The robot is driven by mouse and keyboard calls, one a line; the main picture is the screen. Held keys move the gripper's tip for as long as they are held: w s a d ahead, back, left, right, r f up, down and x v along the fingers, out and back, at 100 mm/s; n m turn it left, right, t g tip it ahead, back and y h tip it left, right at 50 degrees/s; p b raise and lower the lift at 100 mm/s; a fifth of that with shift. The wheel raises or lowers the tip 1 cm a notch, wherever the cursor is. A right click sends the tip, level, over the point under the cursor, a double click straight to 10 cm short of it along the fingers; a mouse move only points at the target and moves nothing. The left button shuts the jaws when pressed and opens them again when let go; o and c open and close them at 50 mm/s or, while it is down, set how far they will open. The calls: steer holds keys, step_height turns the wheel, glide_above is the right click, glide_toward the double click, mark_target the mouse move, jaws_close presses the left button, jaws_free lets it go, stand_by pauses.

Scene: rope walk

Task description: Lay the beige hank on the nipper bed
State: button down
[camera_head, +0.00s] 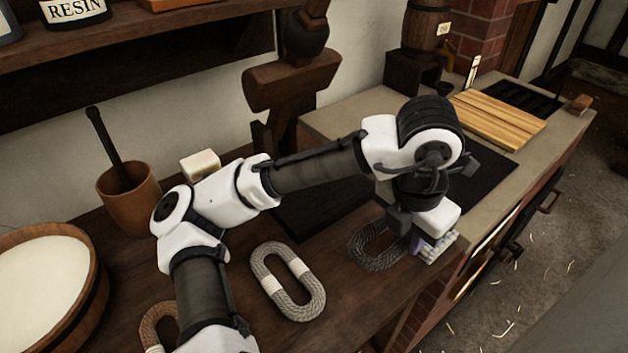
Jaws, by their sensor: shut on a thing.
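A grey-beige hank (266,279) with pale bands lies flat on the dark wooden bench, left of my gripper and apart from it. My gripper (420,243) points down at the right end of a dark grey hank (367,253).
A brown hank (150,328) lies at the front, partly behind my arm. A wooden tub (95,300), a brown pot (130,205) and a pale block (200,165) stand left. A stone-topped hearth (345,122) with wooden slats (500,122) is at the right.

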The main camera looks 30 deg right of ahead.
steer(key=w+p, duration=0.1)
steer(key=w, duration=0.4)
steer(key=w+a+p, duration=0.1)
steer(key=w, duration=0.5)
steer(key=w+a+p, duration=0.1)
steer(key=w, duration=0.5)
steer(key=shift+w+a+r, duration=0.1)
steer(key=shift+w+a, duration=0.1)
steer(key=shift+a, duration=0.05)
steer(key=shift+w, duration=0.2)
steer(key=shift+f+p, duration=0.5)
steer(key=shift+f, duration=1.35)
steer(key=c, duration=1.3)
jaws_free()
steer(key=shift+o, duration=0.2)
step_height(320, 180, up, 12)
steer(key=a+b, duration=0.1)
steer(key=shift+s+a+b, duration=0.15)
steer(key=shift+a+b, duration=0.2)
steer(key=shift+a, duration=0.05)
